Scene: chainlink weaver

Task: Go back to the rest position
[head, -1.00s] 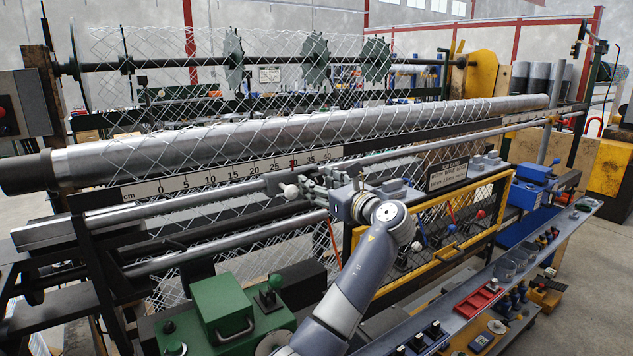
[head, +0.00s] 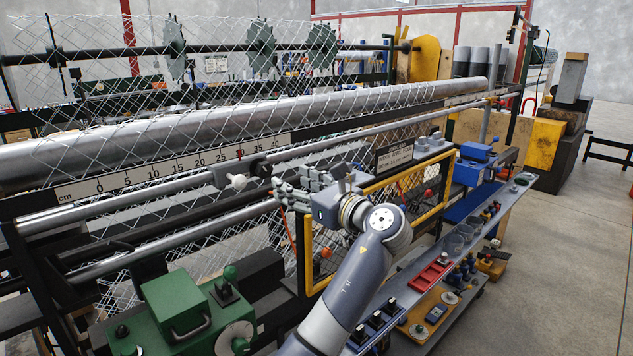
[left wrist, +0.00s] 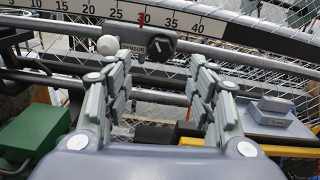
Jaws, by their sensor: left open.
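My left gripper (head: 282,193) is in front of the machine's rail, its fingers pointing left towards a dark sliding stop (head: 226,173) with a white knob (head: 238,182). The gripper is apart from the knob and holds nothing. In the left wrist view the two grey fingers (left wrist: 160,85) are spread with an empty gap between them. The stop (left wrist: 158,43) and white knob (left wrist: 107,44) lie beyond the fingertips. A red mark (head: 239,153) stands near 30 on the cm scale (head: 150,177). My right gripper is not in view.
A long steel tube (head: 200,125) with wire mesh runs behind the rail. A yellow-framed mesh guard (head: 445,190) stands close right of the gripper. A green machine box (head: 175,305) is below left. A tool shelf (head: 405,290) runs along the front. Open floor (head: 570,260) lies at right.

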